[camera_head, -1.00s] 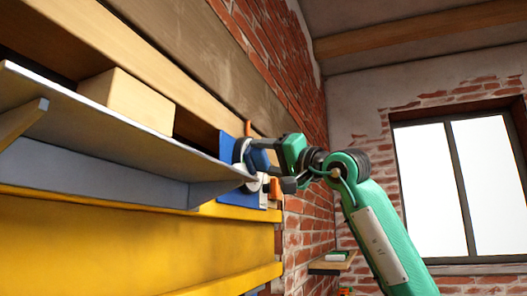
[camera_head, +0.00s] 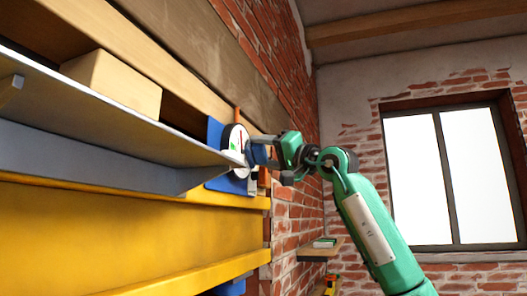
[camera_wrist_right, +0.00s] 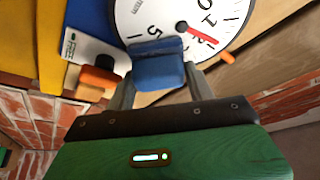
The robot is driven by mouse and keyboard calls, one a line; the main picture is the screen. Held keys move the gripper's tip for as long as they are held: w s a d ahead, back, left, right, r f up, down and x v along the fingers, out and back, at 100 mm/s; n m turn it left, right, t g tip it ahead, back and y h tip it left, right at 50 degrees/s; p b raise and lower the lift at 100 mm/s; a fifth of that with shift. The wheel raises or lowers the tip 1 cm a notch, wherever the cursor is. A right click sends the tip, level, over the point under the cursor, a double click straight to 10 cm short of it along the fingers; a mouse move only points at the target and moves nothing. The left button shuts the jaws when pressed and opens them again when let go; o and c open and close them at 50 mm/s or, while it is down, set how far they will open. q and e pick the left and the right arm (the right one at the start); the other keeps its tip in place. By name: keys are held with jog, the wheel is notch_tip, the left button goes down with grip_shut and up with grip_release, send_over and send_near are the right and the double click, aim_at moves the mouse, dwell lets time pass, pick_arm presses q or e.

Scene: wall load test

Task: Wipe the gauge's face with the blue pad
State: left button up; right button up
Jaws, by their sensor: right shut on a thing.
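The gauge (camera_head: 232,136) is a round white dial on a blue backing board at the end of the shelf. In the right wrist view its face (camera_wrist_right: 150,14) shows black numbers and a red pointer. My right gripper (camera_head: 264,155) is shut on the blue pad (camera_head: 257,154), in front of the gauge's right side. In the right wrist view the pad (camera_wrist_right: 157,68) sits between the two fingertips and covers the lower edge of the dial. I cannot tell whether pad and face touch. My left gripper is not in view.
A grey metal shelf (camera_head: 90,112) runs along the left, ending close to the gauge. A wooden block (camera_head: 112,84) stands behind it, and a yellow beam (camera_head: 120,235) lies below. An orange-and-black part (camera_wrist_right: 100,77) and a white label (camera_wrist_right: 88,46) sit beside the dial.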

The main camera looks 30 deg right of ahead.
jog(key=shift+s+a+f+b, duration=0.1)
jog(key=shift+s+a+b, duration=0.45)
jog(key=shift+s+a, duration=0.55)
jog(key=shift+s+a+b, duration=0.5)
jog(key=shift+s+a, duration=0.4)
jog(key=shift+a, duration=0.35)
jog(key=shift+s+a, duration=0.8)
jog(key=shift+a, duration=0.1)
jog(key=shift+d, duration=0.1)
jog(key=shift+s+d, duration=0.4)
jog(key=shift+s, duration=0.05)
jog(key=shift+s+d, duration=1.5)
jog(key=shift+s, duration=0.2)
